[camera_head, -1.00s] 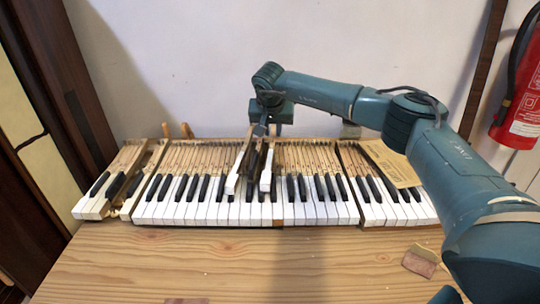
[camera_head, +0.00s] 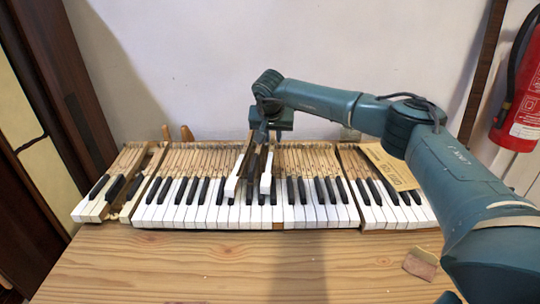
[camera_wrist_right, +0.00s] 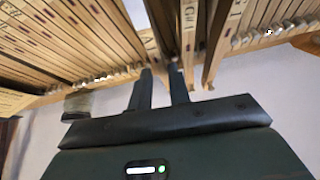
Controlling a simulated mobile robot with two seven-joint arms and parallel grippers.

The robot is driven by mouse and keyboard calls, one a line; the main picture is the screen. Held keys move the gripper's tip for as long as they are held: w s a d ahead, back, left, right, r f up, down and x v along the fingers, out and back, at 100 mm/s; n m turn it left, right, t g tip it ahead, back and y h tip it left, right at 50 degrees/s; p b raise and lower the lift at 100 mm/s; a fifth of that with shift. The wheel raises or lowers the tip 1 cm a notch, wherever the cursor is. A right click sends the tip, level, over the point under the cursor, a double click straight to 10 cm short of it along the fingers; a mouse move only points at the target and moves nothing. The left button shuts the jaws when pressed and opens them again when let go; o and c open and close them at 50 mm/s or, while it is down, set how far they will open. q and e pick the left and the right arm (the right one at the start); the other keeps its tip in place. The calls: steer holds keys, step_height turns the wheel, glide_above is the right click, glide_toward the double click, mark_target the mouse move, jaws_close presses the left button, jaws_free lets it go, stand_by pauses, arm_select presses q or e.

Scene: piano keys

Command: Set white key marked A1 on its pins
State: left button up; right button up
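Two white keys on long wooden sticks stand raised near the middle of the keyboard, one on the left (camera_head: 232,187) and one on the right (camera_head: 266,183). I cannot read A1 on either. My right gripper (camera_head: 262,140) hangs over the back ends of these raised keys. In the right wrist view its two fingers (camera_wrist_right: 161,72) are apart, with wall showing between them. The fingertips are close to the key-stick ends (camera_wrist_right: 187,55), and a stick end lies just beyond the gap. The pins are hidden. My left gripper is not in view.
The keyboard (camera_head: 180,215) lies along the back of the wooden table (camera_head: 220,265), with packed keys on both sides. A tan sheet (camera_head: 390,168) lies on its right part. A small block (camera_head: 420,263) rests at front right. The table front is mostly clear.

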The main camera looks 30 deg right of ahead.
steer(key=shift+f, duration=0.6)
jaws_close()
stand_by(0.3)
